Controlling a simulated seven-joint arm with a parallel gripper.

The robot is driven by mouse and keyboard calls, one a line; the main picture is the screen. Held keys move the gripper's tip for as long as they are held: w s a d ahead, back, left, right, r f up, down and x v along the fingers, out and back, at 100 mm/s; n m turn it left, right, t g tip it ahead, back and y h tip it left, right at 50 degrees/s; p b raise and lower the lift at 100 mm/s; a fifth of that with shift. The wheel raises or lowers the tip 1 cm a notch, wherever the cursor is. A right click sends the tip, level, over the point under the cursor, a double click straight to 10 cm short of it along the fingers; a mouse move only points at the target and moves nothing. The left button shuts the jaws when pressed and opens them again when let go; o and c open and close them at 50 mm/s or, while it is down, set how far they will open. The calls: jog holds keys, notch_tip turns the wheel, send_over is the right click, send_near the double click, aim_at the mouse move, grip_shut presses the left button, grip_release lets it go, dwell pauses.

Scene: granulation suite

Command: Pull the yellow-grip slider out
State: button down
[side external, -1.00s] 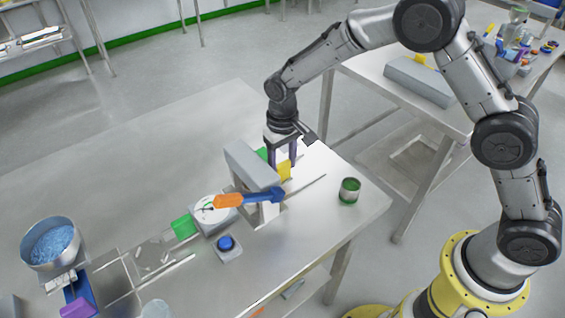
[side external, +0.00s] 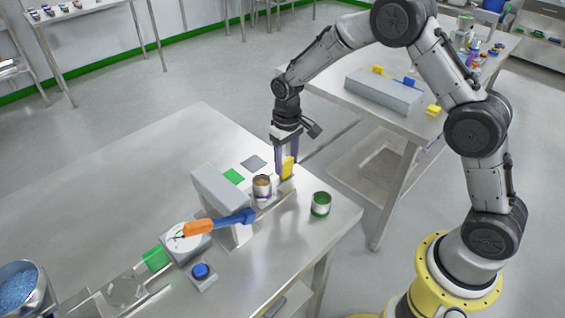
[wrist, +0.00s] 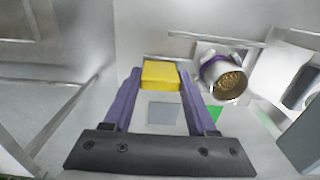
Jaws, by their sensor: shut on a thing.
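The yellow grip (side external: 287,168) of the slider is between the fingertips of my gripper (side external: 287,173), which is shut on it. In the wrist view the yellow grip (wrist: 160,75) spans the gap between both purple fingers (wrist: 160,85). A can with brown contents (side external: 262,187) stands upright beside the grip, between it and the grey housing (side external: 220,190). The can also shows in the wrist view (wrist: 223,78), with a purple band and grainy contents. The slider's plate under the can is mostly hidden.
A green-banded can (side external: 320,204) stands to the right near the table edge. Green (side external: 234,176) and grey (side external: 254,163) squares lie behind on clear table.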

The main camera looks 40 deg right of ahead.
jog(key=shift+c, duration=2.1)
grip_release()
jog(key=shift+d, duration=0.4)
jog(key=shift+o, duration=1.1)
jog(key=shift+a, duration=0.1)
jog(key=shift+r, duration=0.15)
notch_tip(320, 180, up, 14)
